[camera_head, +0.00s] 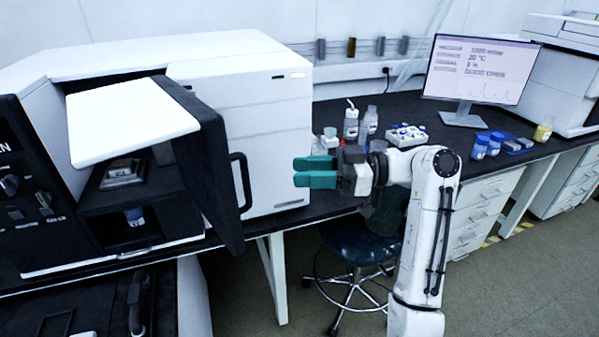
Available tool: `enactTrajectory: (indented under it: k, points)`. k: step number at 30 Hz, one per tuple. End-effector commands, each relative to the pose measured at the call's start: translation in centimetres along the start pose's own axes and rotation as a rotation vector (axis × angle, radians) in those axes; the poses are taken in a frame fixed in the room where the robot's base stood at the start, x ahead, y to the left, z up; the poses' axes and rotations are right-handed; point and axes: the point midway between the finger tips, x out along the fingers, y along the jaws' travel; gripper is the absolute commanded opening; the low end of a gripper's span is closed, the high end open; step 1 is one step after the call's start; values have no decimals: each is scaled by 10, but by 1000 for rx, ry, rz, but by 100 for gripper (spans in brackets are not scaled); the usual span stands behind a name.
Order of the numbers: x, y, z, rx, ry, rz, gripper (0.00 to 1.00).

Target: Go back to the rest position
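My gripper (315,172) has green fingers that point left, in front of the bench edge and to the right of the open door of the white instrument. The two fingers look close together, and I cannot tell whether there is a gap between them. I see nothing held in them. My white arm rises at the right of centre and bends left to the gripper.
The instrument's door (208,160) stands open with a black handle; a blue-capped vial (135,216) is inside. Bottles (351,122) and a white vial rack (406,136) stand on the bench behind the gripper. A stool (358,245) is below. A monitor (480,70) stands right.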

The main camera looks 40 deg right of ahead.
Motion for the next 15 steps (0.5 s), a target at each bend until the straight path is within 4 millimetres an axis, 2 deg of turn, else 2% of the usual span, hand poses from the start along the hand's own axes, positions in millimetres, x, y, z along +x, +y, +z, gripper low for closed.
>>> enactTrajectory:
  k: [15]
  points:
    - [2, 0, 4, 8, -8, 2, 40]
